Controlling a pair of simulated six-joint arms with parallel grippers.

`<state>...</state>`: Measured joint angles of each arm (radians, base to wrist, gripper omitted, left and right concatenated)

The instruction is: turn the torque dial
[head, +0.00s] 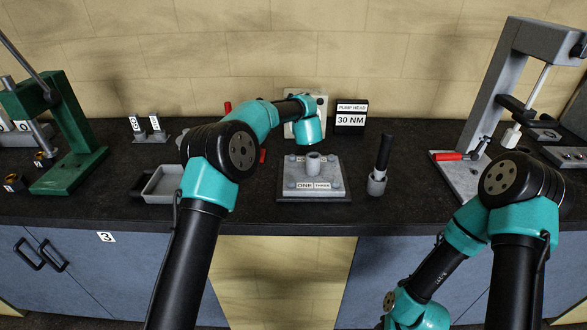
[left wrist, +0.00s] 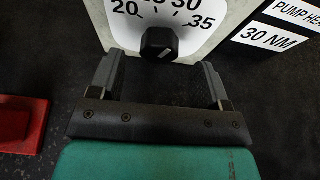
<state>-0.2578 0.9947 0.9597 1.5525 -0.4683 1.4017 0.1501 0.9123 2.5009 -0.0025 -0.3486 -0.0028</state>
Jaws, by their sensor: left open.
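The torque dial's black knob (left wrist: 158,43) shows in the left wrist view on a pale panel (left wrist: 205,42) marked 20, 30 and 35, with another number partly cut off. A short white mark is on the knob; the setting it points to is unclear. My left gripper (left wrist: 158,70) is open, one finger to each side of the knob, with gaps showing. My right gripper is not in view.
A grey block (head: 314,190) labelled ONE and THREE stands in front of the panel. A black-handled tool stands in a holder (head: 377,184) to its right. A grey tray (head: 163,186), green press (head: 72,150) and grey press (head: 485,110) flank the bench (head: 415,205).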

